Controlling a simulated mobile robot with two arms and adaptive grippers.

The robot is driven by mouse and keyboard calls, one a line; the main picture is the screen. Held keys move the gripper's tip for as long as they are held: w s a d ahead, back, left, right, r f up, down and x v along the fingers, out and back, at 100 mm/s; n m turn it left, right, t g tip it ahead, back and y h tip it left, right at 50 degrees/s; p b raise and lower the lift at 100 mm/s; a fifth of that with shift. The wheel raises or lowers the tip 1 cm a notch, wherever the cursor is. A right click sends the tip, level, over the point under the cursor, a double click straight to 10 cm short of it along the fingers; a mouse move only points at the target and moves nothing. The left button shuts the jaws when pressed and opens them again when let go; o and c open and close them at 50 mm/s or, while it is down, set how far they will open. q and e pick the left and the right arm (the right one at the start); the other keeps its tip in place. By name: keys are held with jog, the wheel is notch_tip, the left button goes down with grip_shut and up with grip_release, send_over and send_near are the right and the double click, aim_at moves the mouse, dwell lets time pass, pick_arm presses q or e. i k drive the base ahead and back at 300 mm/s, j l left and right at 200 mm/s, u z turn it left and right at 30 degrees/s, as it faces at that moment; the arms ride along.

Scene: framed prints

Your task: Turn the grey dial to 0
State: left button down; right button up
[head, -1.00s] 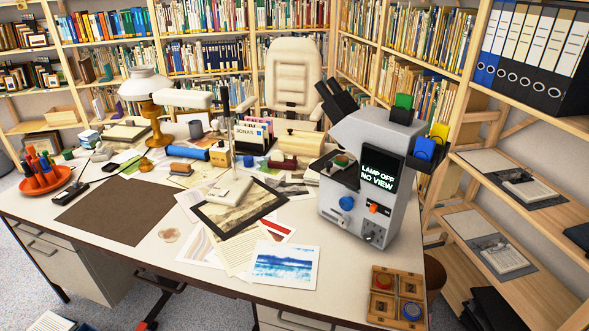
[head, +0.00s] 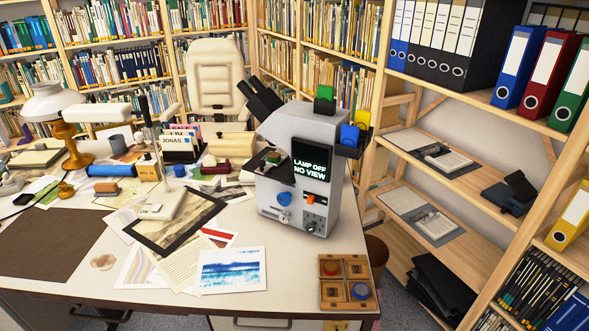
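A grey microscope-like machine (head: 300,165) stands on the right part of the desk. Its dark screen (head: 311,172) reads "LAMP OFF NO VIEW". On its front are a blue knob (head: 284,199), an orange switch (head: 309,198) and, lower down, a small dark grey dial (head: 311,227). The dial's markings and setting are too small to read. Neither of my grippers is in view.
A wooden tray (head: 345,270) with a red and a blue round piece lies at the desk's front right corner. Prints and a dark frame (head: 176,222) lie left of the machine. A shelf (head: 440,195) stands to the right. The desk just before the machine is partly clear.

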aim_at(310, 228)
jog(key=k+l+u, duration=0.1)
jog(key=k+u, duration=0.2)
jog(key=u, duration=0.15)
jog(key=k+u, duration=0.25)
jog(key=u, duration=0.2)
jog(key=k+j+u, duration=0.15)
jog(key=k+u, duration=0.15)
jog(key=u, duration=0.15)
